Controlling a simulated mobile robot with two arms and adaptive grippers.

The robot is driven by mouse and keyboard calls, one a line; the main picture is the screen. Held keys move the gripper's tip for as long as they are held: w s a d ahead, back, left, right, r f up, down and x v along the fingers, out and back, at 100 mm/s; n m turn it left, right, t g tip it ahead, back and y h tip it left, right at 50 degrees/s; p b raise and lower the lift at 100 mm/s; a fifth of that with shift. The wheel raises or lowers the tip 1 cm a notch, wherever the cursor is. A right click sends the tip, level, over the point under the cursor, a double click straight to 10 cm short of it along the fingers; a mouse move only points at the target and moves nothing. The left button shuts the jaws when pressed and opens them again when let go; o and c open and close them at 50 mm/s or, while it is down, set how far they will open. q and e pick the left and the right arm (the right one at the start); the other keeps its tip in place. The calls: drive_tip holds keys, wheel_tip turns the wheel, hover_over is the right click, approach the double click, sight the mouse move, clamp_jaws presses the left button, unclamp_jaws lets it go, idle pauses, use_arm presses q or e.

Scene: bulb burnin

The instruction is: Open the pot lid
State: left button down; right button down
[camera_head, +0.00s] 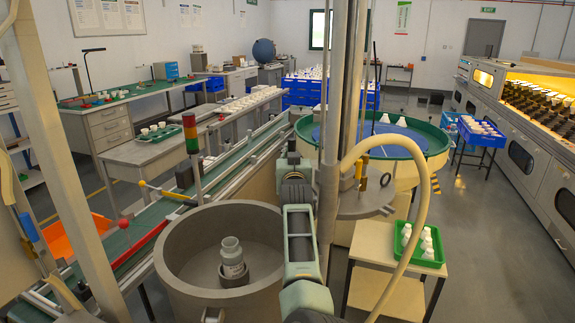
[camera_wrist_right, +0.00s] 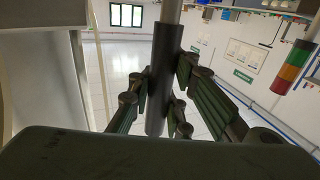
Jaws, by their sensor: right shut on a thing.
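The large grey round pot (camera_head: 172,262) stands at the lower middle of the head view, with its top open. A pale bottle-shaped piece (camera_head: 232,258) stands inside it in a short grey holder. A flat grey round plate (camera_head: 352,208), which looks like the lid, is to the right of the pot, partly hidden by the column and my arm. My right gripper (camera_wrist_right: 160,98) has its fingers on both sides of a dark cylindrical grip (camera_wrist_right: 166,60) on a grey rod and is shut on it. In the head view the fingertips are mostly hidden. My left gripper is not in view.
A green conveyor (camera_head: 135,235) with a red-yellow-green signal light (camera_head: 191,134) runs left of the pot. A small table (camera_head: 420,268) with a green tray (camera_head: 400,235) of white parts stands at right. A round green-rimmed table (camera_head: 432,150) is behind. The floor at right is clear.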

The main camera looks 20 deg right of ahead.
drive_tip(key=shift+d+f, duration=0.2)
drive_tip(key=shift+f, duration=0.4)
drive_tip(key=c, duration=2.1)
unclamp_jaws()
drive_tip(key=shift+s, duration=0.1)
drive_tip(key=o, duration=0.5)
drive_tip(key=shift+s+d+r, duration=0.25)
drive_tip(key=shift+s+r, duration=0.15)
drive_tip(key=shift+r, duration=0.15)
drive_tip(key=shift+w+a, duration=0.2)
drive_tip(key=shift+a, duration=0.05)
drive_tip(key=shift+r, duration=0.3)
wheel_tip(320, 180, up, 9)
drive_tip(key=shift+d+r, duration=0.1)
drive_tip(key=shift+r, duration=0.05)
